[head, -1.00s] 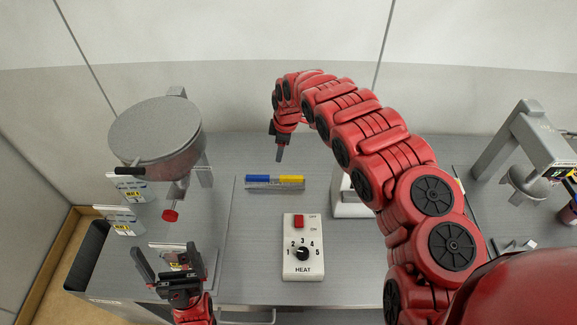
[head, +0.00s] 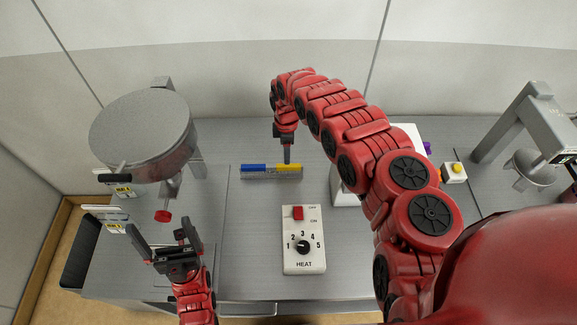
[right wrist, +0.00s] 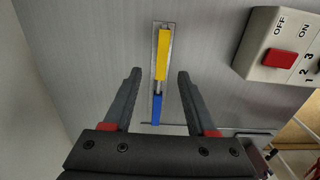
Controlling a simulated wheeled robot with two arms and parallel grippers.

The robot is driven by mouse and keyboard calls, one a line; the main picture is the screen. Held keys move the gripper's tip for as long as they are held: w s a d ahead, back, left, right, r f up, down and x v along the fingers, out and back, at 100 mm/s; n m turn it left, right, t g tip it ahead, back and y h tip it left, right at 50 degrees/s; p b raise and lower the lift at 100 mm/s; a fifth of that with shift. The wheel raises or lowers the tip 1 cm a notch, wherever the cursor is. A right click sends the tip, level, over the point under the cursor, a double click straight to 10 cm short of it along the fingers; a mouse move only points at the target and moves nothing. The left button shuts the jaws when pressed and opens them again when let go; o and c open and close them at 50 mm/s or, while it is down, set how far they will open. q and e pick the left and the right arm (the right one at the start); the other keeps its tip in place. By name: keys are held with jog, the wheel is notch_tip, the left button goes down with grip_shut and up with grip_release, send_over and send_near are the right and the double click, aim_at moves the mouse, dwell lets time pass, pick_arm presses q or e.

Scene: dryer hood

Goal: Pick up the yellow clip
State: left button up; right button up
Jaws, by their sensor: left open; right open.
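The yellow clip (head: 289,168) lies in line with a blue clip (head: 254,168) on a narrow grey holder (head: 271,176) on the table. In the right wrist view the yellow clip (right wrist: 162,54) lies beyond the blue clip (right wrist: 157,109), along the grey holder (right wrist: 169,38). My right gripper (head: 287,159) points down just behind the yellow clip's end of the holder. In the wrist view its fingers (right wrist: 160,80) are open on either side of the clips' line, apart from them. My left gripper (head: 160,234) is open and empty at the left front.
A heat control box (head: 304,240) with a red switch and dial stands in front of the holder. A round grey hood (head: 143,135) is at the left, above a red knob (head: 163,216). Table around the holder is clear.

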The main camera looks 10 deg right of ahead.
aim_at(289, 167)
jog(key=shift+s+f, duration=0.2)
jog(key=shift+f, duration=0.4)
jog(key=shift+w+f, duration=0.1)
jog(key=shift+f, duration=0.25)
jog(key=f+b, duration=0.1)
jog(key=f, duration=0.1)
jog(key=f+b, duration=0.1)
jog(key=f, duration=0.1)
jog(key=shift+d+f+b, duration=0.2)
jog(key=shift+f+b, duration=0.2)
jog(key=shift+r, duration=0.1)
grip_shut()
